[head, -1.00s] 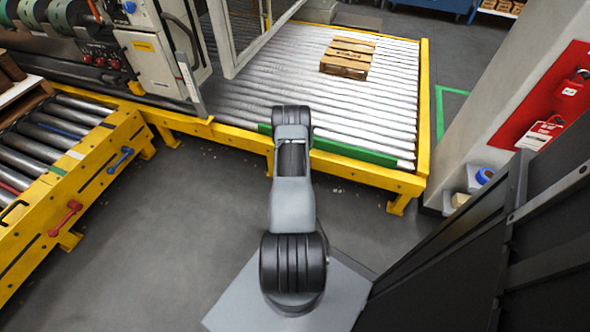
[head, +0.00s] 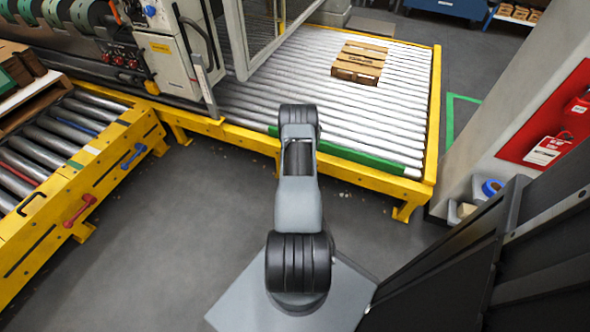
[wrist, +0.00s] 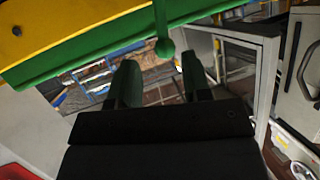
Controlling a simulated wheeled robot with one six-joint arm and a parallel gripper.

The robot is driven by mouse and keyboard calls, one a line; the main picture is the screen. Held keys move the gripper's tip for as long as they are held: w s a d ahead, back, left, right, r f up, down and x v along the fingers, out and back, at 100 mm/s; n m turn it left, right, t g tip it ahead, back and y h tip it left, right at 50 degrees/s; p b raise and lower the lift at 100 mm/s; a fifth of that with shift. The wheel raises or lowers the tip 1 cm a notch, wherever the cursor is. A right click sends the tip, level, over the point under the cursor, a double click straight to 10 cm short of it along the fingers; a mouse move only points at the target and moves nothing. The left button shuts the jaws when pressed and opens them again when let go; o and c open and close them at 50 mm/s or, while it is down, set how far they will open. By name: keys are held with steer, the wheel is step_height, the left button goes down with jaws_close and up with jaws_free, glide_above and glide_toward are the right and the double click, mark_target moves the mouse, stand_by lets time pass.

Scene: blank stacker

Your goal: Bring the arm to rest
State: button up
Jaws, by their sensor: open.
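My arm (head: 298,205) rises from its grey base plate in the middle of the head view and reaches away toward the yellow-framed roller conveyor. My gripper is hidden behind the arm in the head view. In the wrist view my gripper (wrist: 160,85) shows two dark green-black fingers standing apart with nothing between them. A green bar (wrist: 90,48) with a rounded knob crosses the top of that view, beyond the fingers. I cannot tell how far it is from the fingertips.
A second roller conveyor (head: 75,185) stands at the left, beside a grey machine (head: 168,50). A pillar with a red panel (head: 560,120) stands at the right. Grey floor (head: 170,250) is clear at front left.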

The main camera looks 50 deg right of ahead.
steer(key=w+a+r+n+t+y+p, duration=0.1)
steer(key=w+a+r+n+y+p, duration=0.15)
steer(key=w+r+p, duration=0.6)
steer(key=w+a+r+n+y+p, duration=0.1)
steer(key=w+a+r+y, duration=0.3)
steer(key=r, duration=0.9)
steer(key=w+a+r+n+y+p, duration=0.1)
steer(key=w+a+r+n+p, duration=0.15)
steer(key=a+r, duration=0.45)
steer(key=w+a+r+n+y+p, duration=0.15)
steer(key=r+p, duration=0.25)
steer(key=r, duration=0.6)
steer(key=s+a+r+n+g+y+p, duration=0.3)
steer(key=a+r+p, duration=0.4)
steer(key=a+r, duration=0.7)
steer(key=s+a+r+n+g+p, duration=0.1)
steer(key=s+a+r+n+p, duration=0.2)
steer(key=s+r, duration=1)
steer(key=a+r+p, duration=0.1)
steer(key=a+p, duration=0.2)
steer(key=shift+s+a+r+n, duration=0.15)
steer(key=shift+a+n, duration=0.2)
steer(key=shift+a, duration=0.05)
steer(key=shift+d, duration=0.15)
